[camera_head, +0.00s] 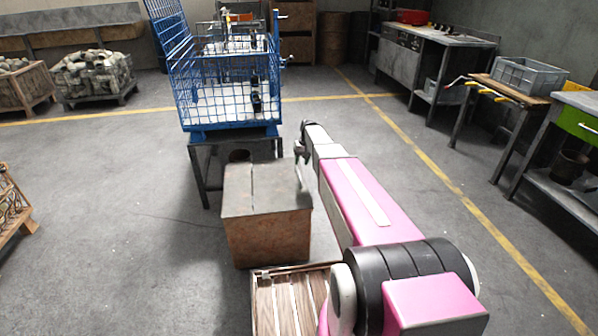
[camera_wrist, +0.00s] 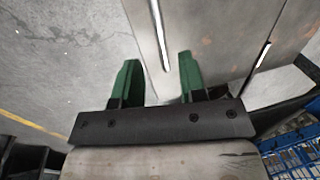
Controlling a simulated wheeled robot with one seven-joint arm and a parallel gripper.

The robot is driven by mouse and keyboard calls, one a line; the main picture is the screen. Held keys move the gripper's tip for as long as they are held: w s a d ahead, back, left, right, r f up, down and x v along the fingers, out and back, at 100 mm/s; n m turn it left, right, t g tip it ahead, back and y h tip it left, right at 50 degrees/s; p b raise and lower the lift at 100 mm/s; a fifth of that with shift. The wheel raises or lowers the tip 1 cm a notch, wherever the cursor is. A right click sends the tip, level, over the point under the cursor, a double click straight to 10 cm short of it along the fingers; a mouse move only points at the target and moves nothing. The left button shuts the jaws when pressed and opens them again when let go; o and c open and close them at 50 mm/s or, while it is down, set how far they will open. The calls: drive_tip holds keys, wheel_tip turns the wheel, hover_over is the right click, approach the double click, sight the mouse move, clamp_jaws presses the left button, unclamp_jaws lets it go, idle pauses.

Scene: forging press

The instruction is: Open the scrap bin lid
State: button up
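The scrap bin (camera_head: 268,237) is a rusty brown box on the floor in the middle of the head view. Its grey lid (camera_head: 270,193) lies flat and closed on top. My gripper (camera_head: 302,157) is at the lid's right side, near its far corner, small and partly hidden in the head view. In the wrist view its two green fingers (camera_wrist: 158,62) are apart with a gap between them. A thin pale bar (camera_wrist: 160,36), perhaps the lid's handle, runs into that gap along the grey metal sheet. I cannot tell whether the fingers touch it.
A blue wire cage (camera_head: 225,95) on a dark stand is just behind the bin. A wooden slatted crate (camera_head: 262,300) stands close in front. Workbenches (camera_head: 500,88) line the right side. Open floor (camera_head: 120,190) lies to the left.

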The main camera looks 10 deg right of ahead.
drive_tip(key=shift+a+f, duration=0.2)
drive_tip(key=shift+f, duration=0.8)
drive_tip(key=shift+a+f, duration=0.2)
drive_tip(key=shift+f, duration=0.85)
drive_tip(key=shift+a+f, duration=0.2)
drive_tip(key=shift+f, duration=0.8)
clamp_jaws()
